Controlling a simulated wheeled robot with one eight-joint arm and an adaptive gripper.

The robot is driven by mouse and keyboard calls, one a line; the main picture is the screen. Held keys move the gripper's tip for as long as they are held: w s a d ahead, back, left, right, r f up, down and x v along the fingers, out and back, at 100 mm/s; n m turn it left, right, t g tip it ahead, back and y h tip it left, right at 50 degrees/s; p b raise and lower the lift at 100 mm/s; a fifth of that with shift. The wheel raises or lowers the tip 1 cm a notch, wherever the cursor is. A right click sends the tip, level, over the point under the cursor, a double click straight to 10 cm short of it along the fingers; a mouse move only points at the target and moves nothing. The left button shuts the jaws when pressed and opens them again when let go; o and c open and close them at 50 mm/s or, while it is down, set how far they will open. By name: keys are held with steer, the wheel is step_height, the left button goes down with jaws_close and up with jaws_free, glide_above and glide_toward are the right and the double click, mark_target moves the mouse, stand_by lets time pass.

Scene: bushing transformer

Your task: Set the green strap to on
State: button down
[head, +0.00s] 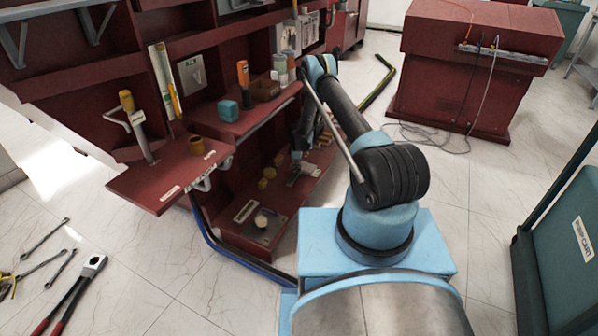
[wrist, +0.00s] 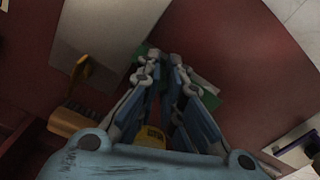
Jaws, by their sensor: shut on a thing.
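My gripper (wrist: 164,62) points at a dark red panel in the wrist view, its fingertips close together. A green strap (wrist: 143,50) shows at the fingertips, with more green to their right. The fingers are closed on it and hide its middle part. In the head view my gripper (head: 296,156) reaches down over the low red shelf, and the strap there is too small to make out clearly. The on and off marks cannot be read.
A yellow handle (wrist: 76,112) stands left of the fingers, and a yellow piece (wrist: 152,138) shows between them. In the head view an upper red shelf (head: 228,125) carries a teal block (head: 228,111) and an orange tool (head: 243,82). Tools lie on the floor at left.

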steer(key=shift+w+a, duration=0.25)
steer(key=shift+a, duration=0.05)
stand_by(0.4)
steer(key=c, duration=1.7)
jaws_free()
steer(key=shift+o, duration=0.2)
step_height(320, 180, up, 7)
steer(key=shift+r, duration=0.2)
